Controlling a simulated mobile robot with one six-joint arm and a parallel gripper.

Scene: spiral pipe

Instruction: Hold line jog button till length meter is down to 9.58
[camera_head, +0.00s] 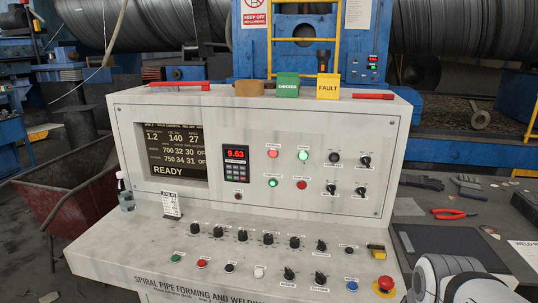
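The control console (130,245) stands in front of me. Its length meter (236,155) is a small black panel with a red digital readout of 9.63 and a keypad below. The lower desk has a row of push buttons: a green button (173,263), a red button (202,263), a black button (230,267), a white button (259,272) and a blue button (352,286). The labels are too small to read, so I cannot tell which is line jog. White and dark parts of my arm show at the bottom right; my gripper's fingertips are not visible.
A red emergency stop (385,284) sits at the desk's right end, close to my arm. Several black knobs line the desk. A spray bottle (124,192) and a small card (171,205) stand at left. The screen (175,155) reads READY.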

